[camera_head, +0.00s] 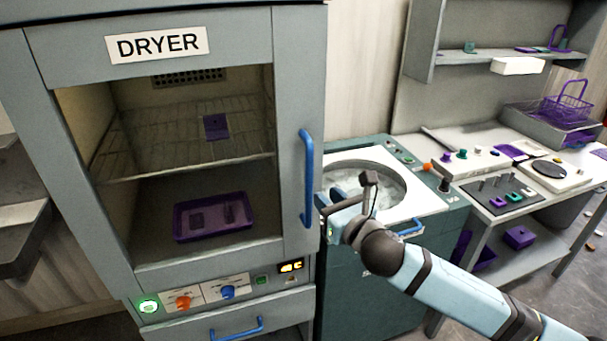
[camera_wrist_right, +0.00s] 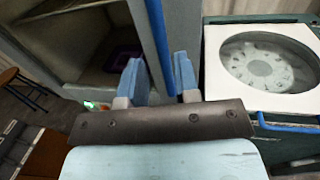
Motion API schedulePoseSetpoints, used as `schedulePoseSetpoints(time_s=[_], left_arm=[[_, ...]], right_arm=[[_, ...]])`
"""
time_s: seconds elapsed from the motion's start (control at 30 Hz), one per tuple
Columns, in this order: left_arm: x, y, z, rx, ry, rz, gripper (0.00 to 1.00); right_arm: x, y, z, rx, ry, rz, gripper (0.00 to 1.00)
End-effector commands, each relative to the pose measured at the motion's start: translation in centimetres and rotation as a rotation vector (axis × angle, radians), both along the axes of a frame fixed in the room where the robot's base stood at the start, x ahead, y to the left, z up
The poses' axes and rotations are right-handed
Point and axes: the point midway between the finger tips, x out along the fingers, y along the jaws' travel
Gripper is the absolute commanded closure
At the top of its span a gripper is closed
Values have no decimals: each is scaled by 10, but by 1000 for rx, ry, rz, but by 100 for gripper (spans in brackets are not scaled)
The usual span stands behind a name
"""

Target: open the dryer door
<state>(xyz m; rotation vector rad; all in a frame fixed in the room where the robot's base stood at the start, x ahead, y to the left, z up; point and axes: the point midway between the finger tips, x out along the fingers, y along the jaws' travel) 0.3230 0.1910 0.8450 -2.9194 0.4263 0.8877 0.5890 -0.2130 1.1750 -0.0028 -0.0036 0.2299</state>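The dryer door (camera_head: 298,90) is grey with a large window and looks shut in the head view. Its blue vertical handle (camera_head: 308,180) is on the door's right side. My right gripper (camera_head: 328,203) is beside the lower part of the handle, coming from the right. In the right wrist view, my right gripper (camera_wrist_right: 159,80) is open, and the blue handle (camera_wrist_right: 156,45) lines up between its two fingers. I see no grip on the handle; whether a finger touches it I cannot tell. My left gripper is in neither view.
Inside the dryer are a wire rack (camera_head: 160,145) and a purple tray (camera_head: 180,233). A control panel (camera_head: 215,290) sits below. A round-basin tank (camera_head: 400,160) stands close at the right, under my right arm. A workbench (camera_head: 480,175) with small parts is farther right.

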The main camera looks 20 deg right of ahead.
Motion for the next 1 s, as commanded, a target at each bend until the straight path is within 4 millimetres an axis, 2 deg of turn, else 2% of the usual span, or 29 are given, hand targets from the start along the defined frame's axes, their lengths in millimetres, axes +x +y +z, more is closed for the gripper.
schedulePoseSetpoints(time_s=[0.03, 0.2, 0.4, 0.6, 0.87, 0.93, 1.0], left_arm=[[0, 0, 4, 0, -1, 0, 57], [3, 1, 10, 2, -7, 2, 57], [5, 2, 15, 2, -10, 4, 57], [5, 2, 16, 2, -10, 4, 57], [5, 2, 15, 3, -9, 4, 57], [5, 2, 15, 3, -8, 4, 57], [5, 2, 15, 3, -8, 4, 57]], right_arm=[[12, 3, 3, 3, 0, -1, 71], [48, 12, 2, 4, 2, -1, 71], [78, 19, 1, 4, 1, 0, 71], [91, 22, 0, 3, 2, 1, 71], [92, 22, 0, 3, 2, 1, 71], [92, 22, 0, 3, 2, 1, 82], [92, 22, 0, 3, 2, 1, 98]])
